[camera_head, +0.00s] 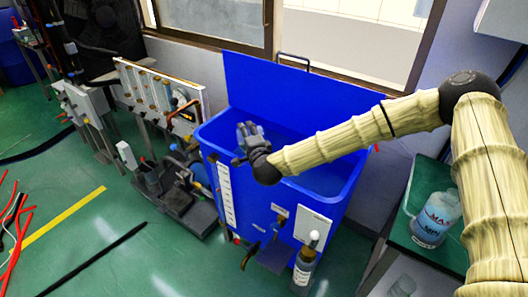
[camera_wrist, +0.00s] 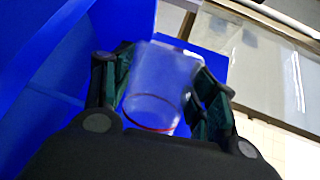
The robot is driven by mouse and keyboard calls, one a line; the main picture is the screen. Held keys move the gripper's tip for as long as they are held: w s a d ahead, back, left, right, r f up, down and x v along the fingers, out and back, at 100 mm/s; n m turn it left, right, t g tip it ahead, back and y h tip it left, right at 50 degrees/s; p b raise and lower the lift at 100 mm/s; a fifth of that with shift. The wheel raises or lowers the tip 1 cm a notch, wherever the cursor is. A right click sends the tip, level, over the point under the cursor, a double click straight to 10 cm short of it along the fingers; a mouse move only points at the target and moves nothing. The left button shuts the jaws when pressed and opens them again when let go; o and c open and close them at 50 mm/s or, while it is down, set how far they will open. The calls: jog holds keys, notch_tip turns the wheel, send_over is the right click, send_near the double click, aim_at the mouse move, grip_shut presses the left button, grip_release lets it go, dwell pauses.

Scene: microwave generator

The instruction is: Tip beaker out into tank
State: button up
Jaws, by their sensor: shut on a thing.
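A clear beaker (camera_wrist: 160,85) with a red ring is held between the fingers of my gripper (camera_wrist: 160,95) in the wrist view. It looks tilted there, and I cannot make out any contents. In the head view my gripper (camera_head: 247,138) is over the left front part of the blue tank (camera_head: 338,212), around rim height or above. The beaker shows only faintly at the fingers there. The tank is open at the top with a tall blue back panel (camera_head: 290,90). Its blue wall also shows in the wrist view (camera_wrist: 45,75).
A bottle with a blue and red label (camera_head: 436,220) stands on a green-topped stand (camera_head: 410,240) at the right. A panel with pipes (camera_head: 160,95) stands left of the tank. A small bottle (camera_head: 304,268) is at the tank's front. Windows (camera_head: 350,35) are behind.

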jog(key=shift+d+r+m+b, duration=0.1)
jog(key=shift+r+m+b, duration=0.15)
jog(key=shift+b, duration=0.25)
